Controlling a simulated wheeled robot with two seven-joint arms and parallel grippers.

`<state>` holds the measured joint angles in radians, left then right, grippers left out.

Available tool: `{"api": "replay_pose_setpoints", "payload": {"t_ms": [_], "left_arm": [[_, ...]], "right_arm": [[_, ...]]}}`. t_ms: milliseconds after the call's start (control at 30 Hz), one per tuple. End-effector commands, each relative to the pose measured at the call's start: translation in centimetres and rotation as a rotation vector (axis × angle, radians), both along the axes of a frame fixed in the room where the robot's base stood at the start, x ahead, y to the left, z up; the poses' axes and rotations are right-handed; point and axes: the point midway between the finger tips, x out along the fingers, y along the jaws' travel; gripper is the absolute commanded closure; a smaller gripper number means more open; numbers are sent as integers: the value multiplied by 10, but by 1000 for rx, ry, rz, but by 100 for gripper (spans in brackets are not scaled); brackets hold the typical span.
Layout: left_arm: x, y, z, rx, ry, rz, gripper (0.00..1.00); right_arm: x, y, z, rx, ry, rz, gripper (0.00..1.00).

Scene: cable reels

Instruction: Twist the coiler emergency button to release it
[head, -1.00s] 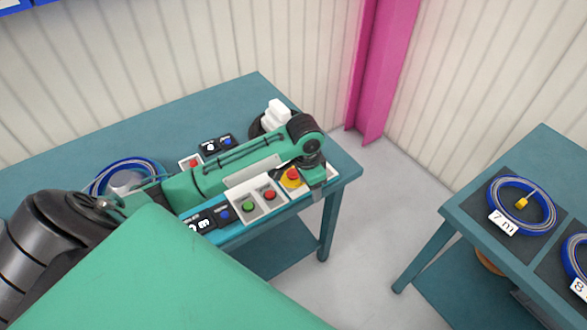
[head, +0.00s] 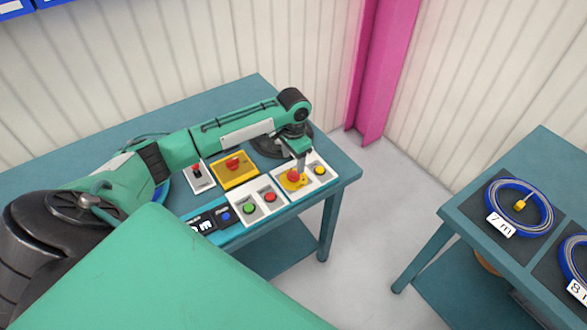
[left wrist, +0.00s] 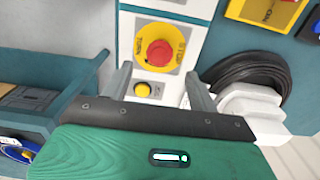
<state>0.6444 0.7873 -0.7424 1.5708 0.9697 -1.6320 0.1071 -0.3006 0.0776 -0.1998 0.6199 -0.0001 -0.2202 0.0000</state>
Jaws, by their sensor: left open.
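The emergency button (head: 293,175) is a red mushroom knob on a yellow plate, set in a white panel on the teal table. In the left wrist view the red knob (left wrist: 158,53) sits on its round yellow plate, marked with the words STOP and TURN. My left gripper (left wrist: 157,76) is open and empty, with one finger on each side of the knob in that picture. In the head view the left gripper (head: 303,163) is right by the button, its far finger mostly hidden. I cannot tell whether it touches the knob. My right gripper is not in view.
A yellow button (head: 319,171) sits right of the emergency button. Green (head: 249,208) and red (head: 270,197) buttons are to its left. A yellow panel (head: 236,173) with a red switch lies behind. A black coil with a white block (left wrist: 250,90) is close by.

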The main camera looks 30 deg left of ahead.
Motion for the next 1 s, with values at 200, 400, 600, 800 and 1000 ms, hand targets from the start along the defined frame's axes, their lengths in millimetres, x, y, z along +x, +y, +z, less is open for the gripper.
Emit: {"api": "replay_pose_setpoints", "payload": {"t_ms": [200, 400, 600, 800, 1000], "left_arm": [[-1, -1, -39, 0, 2, -1, 40], [0, -1, -58, 0, -1, -1, 40], [0, 0, -62, 0, -1, -2, 40], [0, 0, -61, 0, -1, -1, 54], [0, 0, -61, 0, -1, -1, 85]], "right_arm": [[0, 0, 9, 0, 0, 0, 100], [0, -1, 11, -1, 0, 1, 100], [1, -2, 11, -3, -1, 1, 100], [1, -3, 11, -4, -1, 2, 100], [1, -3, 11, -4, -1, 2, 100]]}}
